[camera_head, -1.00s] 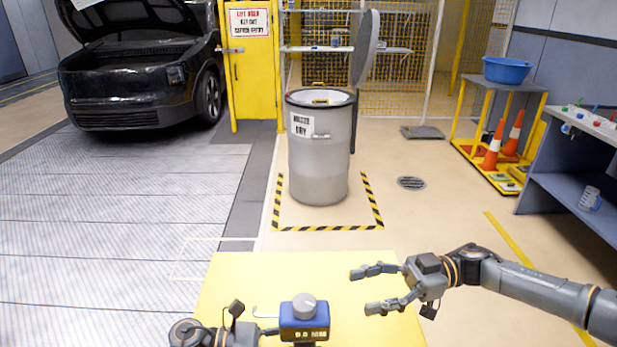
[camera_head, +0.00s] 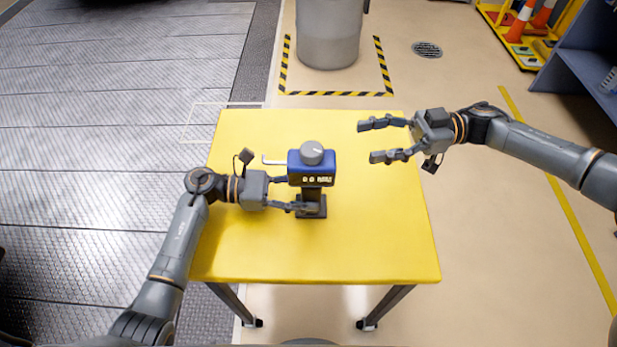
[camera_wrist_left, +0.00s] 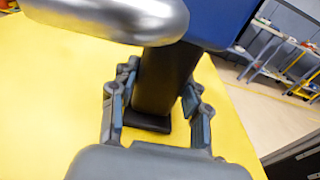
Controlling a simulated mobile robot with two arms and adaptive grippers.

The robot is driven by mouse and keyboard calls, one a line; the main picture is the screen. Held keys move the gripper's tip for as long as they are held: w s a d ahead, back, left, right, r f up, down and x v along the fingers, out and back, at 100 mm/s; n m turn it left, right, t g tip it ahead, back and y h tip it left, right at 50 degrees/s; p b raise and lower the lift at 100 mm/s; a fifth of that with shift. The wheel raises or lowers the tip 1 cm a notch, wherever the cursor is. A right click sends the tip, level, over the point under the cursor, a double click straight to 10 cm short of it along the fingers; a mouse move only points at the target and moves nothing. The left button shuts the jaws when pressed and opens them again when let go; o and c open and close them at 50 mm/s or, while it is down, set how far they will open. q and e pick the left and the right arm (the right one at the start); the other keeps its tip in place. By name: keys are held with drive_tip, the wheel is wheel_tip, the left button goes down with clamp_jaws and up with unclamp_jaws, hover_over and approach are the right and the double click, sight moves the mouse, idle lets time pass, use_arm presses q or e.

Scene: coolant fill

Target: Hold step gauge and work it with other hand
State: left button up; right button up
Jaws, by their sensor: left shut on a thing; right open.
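The step gauge (camera_head: 311,168) stands upright on the yellow table. It has a blue head with a small display, a round grey knob (camera_head: 312,152) on top, a pale lever (camera_head: 273,160) to the left, and a dark post and foot. My left gripper (camera_head: 290,194) is shut on the gauge's dark post, below the head. In the left wrist view the fingers sit on either side of the post (camera_wrist_left: 165,80), with the blue head above. My right gripper (camera_head: 372,141) is open and empty, to the right of the gauge and apart from it, fingers pointing left.
The yellow table (camera_head: 370,240) is otherwise bare. A grey drum (camera_head: 328,40) stands on the floor beyond it, inside a striped marking. A blue shelf unit (camera_head: 585,70) and a yellow cart with cones (camera_head: 525,25) are at the far right.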

use_arm(q)
drive_tip(key=o, duration=1.1)
drive_tip(key=a, duration=0.8)
drive_tip(key=a+r, duration=0.1)
drive_tip(key=a, duration=0.3)
drive_tip(key=shift+r, duration=0.1)
